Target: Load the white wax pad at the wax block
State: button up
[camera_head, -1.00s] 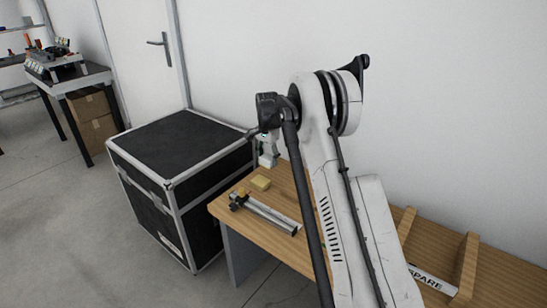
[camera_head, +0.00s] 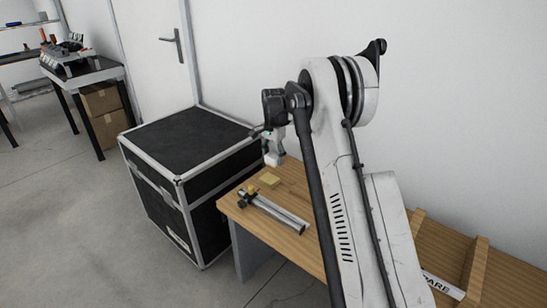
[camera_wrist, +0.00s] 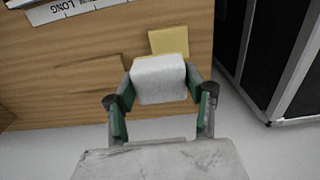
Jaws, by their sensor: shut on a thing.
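My gripper (camera_wrist: 160,78) is shut on a white pad (camera_wrist: 158,82), held between two green-sided fingers in the wrist view. The pad also shows in the head view (camera_head: 273,159), above the bench near its far left end. The yellow wax block (camera_wrist: 171,40) lies flat on the bench, just beyond and slightly right of the pad in the wrist view; the pad hides its near edge. In the head view the wax block (camera_head: 268,180) lies just below the pad. The pad appears raised above it, but the exact gap is unclear.
A metal rail-like fixture (camera_head: 278,213) lies beside the wax block on the wooden bench (camera_head: 297,179). A black case (camera_head: 190,145) stands close to the bench's left end. A wooden divider (camera_head: 474,265) and a "SPARE" label are at the right. The wall is behind.

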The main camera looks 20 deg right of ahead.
aim_at(269, 178)
jog(key=shift+w+a+f+b, duration=0.25)
jog(key=shift+f+b, duration=0.4)
jog(key=shift+f, duration=0.6)
jog(key=shift+w+a+f+b, duration=0.25)
jog(key=shift+f+b, duration=0.35)
jog(key=shift+f, duration=0.6)
jog(key=shift+w+a+f+b, duration=0.2)
jog(key=shift+f+b, duration=0.45)
jog(key=shift+f, duration=0.6)
jog(key=shift+f+b, duration=0.35)
jog(key=shift+f, duration=0.2)
jog(key=shift+r+p, duration=1.65)
jog(key=shift+r, duration=1.9)
